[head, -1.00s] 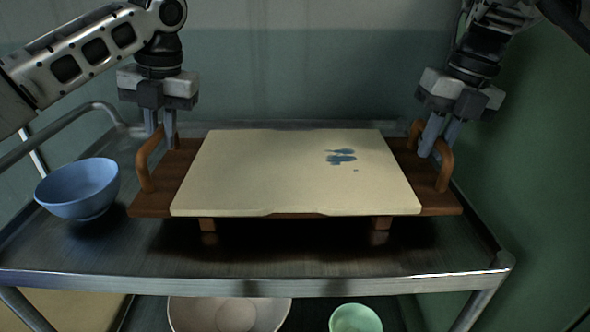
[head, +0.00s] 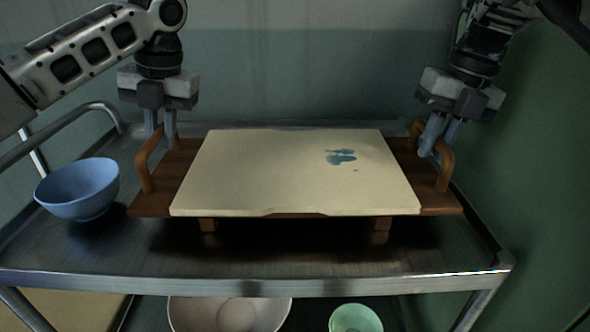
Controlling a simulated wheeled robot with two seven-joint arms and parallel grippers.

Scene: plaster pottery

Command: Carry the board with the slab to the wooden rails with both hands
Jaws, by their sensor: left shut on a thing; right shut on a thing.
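The brown wooden board (head: 149,203) has an upright handle at each end. It is level on the metal cart's top shelf, with short wooden blocks (head: 208,225) showing under its front edge. The pale slab (head: 270,180) lies flat on the board and has blue-grey marks at its upper right. My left gripper (head: 161,142) is shut on the board's left handle (head: 146,165). My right gripper (head: 430,150) is shut on the board's right handle (head: 446,168). I cannot tell whether the blocks are the wooden rails or the board's own feet.
A blue bowl (head: 78,188) stands on the cart shelf (head: 300,262) left of the board, close to its left end. A pale bowl (head: 228,314) and a green bowl (head: 355,318) are on the lower shelf. A green wall (head: 540,170) is close on the right.

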